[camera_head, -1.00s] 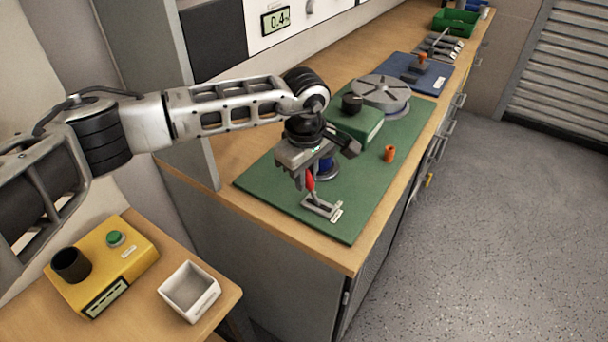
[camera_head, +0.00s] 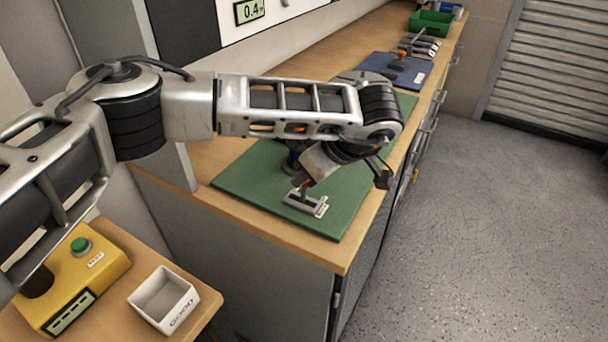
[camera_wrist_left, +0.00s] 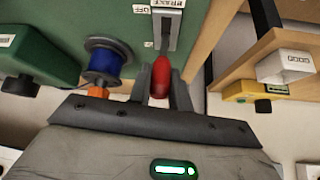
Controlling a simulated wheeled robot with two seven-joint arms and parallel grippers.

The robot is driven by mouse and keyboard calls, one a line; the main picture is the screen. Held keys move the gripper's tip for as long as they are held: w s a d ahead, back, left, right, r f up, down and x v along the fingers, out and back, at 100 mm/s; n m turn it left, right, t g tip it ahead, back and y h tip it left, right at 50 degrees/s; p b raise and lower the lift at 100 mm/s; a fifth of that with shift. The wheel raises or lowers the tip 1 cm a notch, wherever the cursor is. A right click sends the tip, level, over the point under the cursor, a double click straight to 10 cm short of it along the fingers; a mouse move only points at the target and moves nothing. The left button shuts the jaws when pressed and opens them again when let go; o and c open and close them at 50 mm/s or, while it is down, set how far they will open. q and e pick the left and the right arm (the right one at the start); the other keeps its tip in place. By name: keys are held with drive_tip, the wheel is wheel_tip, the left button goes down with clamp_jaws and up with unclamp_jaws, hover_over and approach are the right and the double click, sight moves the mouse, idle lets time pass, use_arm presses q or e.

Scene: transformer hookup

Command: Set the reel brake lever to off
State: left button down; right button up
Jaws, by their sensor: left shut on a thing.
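The reel brake lever has a red handle (camera_wrist_left: 161,76) and a grey slotted base plate (camera_head: 306,203) on the green mat (camera_head: 245,185). In the left wrist view the plate (camera_wrist_left: 167,32) lies beyond the handle, with an OFF label (camera_wrist_left: 140,9) beside its far end. My left gripper (camera_head: 304,184) is low over the plate, tilted, with its fingers (camera_wrist_left: 161,88) shut on the red handle. The wrist hides most of the lever in the head view, so I cannot tell its exact setting. My right gripper is not in view.
A blue spool (camera_wrist_left: 104,64) and a green box (camera_wrist_left: 35,52) stand close to the gripper. A yellow box (camera_head: 75,285) and a white bin (camera_head: 163,300) are on the lower side table. The mat's front corner is clear.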

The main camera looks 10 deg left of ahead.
use_arm(q)
drive_tip(key=shift+d, duration=0.1)
idle(0.3)
drive_tip(key=c, duration=1.3)
unclamp_jaws()
drive_tip(key=shift+r, duration=0.15)
drive_tip(key=b+v, duration=0.1)
drive_tip(key=v, duration=1.4)
drive_tip(key=shift+s+d+r, duration=0.25)
drive_tip(key=shift+s+d, duration=0.05)
